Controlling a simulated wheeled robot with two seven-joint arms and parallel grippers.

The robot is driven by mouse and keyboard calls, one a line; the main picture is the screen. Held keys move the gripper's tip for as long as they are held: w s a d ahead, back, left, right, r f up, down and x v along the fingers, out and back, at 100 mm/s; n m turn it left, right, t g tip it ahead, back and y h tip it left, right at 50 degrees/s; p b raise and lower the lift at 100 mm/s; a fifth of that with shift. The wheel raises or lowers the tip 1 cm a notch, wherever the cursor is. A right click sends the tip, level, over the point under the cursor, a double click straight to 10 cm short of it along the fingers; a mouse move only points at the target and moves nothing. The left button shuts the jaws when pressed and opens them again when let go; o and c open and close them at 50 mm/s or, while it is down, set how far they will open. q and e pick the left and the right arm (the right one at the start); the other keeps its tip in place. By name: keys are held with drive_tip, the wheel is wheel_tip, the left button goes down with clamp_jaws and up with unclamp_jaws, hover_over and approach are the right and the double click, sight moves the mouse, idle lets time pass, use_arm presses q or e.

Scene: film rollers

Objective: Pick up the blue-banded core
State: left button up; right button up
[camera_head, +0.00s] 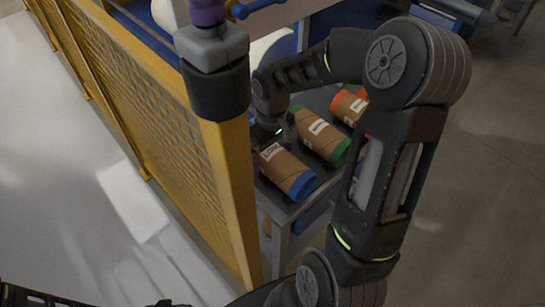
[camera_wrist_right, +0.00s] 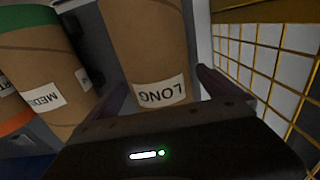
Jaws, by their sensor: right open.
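The blue-banded core (camera_head: 287,170) is a brown cardboard tube with a blue band at its near end and a white label, lying on a grey table. My right gripper (camera_head: 268,132) is at its far, labelled end, partly hidden by my own arm. In the right wrist view the core (camera_wrist_right: 146,45), labelled LONG, lies between the two open fingers (camera_wrist_right: 158,90); its blue band is out of that picture. I cannot tell whether the fingers touch it.
A green-banded core (camera_head: 318,133) lies to the right, with an orange-banded core (camera_head: 346,105) beyond. The green-banded one (camera_wrist_right: 45,70), labelled MEDI..., is near the left finger in the wrist view. A yellow mesh fence (camera_head: 150,110) with a post stands close on the left.

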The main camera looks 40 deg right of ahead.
drive_tip(key=shift+f, duration=0.25)
drive_tip(key=shift+c, duration=0.2)
drive_tip(key=c, duration=1.7)
drive_tip(key=shift+r, duration=0.15)
drive_tip(key=shift+c, duration=0.2)
wheel_tip(320, 180, up, 10)
drive_tip(key=shift+f+b, duration=0.1)
drive_tip(key=shift+b, duration=0.3)
